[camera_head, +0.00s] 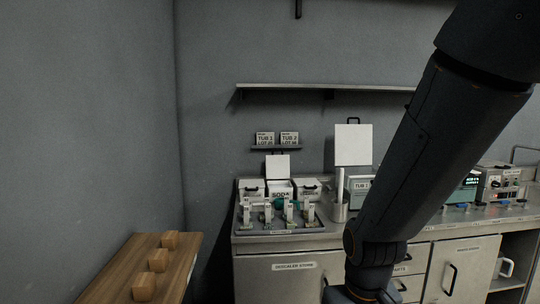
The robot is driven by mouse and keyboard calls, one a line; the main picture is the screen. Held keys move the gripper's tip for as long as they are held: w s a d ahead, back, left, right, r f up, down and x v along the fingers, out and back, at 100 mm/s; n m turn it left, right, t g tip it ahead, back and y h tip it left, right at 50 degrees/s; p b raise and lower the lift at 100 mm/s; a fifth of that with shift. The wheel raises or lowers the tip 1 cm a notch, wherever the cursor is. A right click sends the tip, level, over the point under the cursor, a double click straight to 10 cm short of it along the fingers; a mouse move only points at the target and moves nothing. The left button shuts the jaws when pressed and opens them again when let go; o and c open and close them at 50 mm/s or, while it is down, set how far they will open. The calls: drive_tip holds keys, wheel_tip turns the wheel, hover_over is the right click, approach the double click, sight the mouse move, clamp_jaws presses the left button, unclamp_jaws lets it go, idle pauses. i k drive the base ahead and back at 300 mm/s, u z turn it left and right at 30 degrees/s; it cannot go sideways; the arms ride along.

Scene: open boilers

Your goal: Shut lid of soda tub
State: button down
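The soda tub (281,195) is a small white box on the counter against the back wall, with "SODA" on its front. Its white lid (277,165) stands up at the back of the tub, open, with a dark handle on its top edge. Small items and a rack stand in front of the tub and hide its lower part. My arm comes down from the upper right to the bottom edge, in front of the counter and to the right of the soda tub. My gripper is outside the picture.
Other white tubs flank the soda tub. A rack of several valve-like items (278,222) stands before it. A taller raised white panel (353,145) and a grey cylinder (339,195) are to its right. A wooden table (120,272) with blocks is at lower left.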

sight(278, 166)
drive_tip(key=z, duration=0.9)
drive_tip(key=i, duration=1.15)
drive_tip(key=u, duration=1.25)
